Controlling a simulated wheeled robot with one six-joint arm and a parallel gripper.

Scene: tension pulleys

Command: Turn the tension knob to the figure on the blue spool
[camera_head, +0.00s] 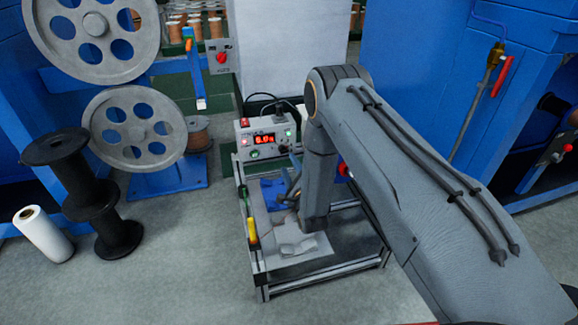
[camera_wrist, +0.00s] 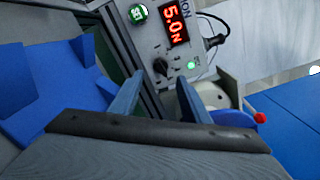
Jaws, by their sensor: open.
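The tension control box (camera_head: 265,139) stands at the back of a small cart. Its red display (camera_wrist: 175,27) reads 5.0 N in the wrist view, turned sideways. The black tension knob (camera_wrist: 161,67) sits on the box face below the display. My gripper (camera_wrist: 158,82) is open, its two blue-grey fingers pointing at the box. The knob appears between and just beyond the fingertips; I cannot tell whether they touch it. I cannot make out a blue spool or a figure on one. In the head view my arm hides most of the gripper.
The cart (camera_head: 325,279) carries a yellow-handled tool (camera_head: 252,232), a crumpled white cloth (camera_head: 300,245) and blue items (camera_head: 272,190). Black spools (camera_head: 118,230) and a white roll (camera_head: 43,233) stand at left. Large grey pulleys (camera_head: 134,128) and blue machines (camera_head: 415,70) flank the cart.

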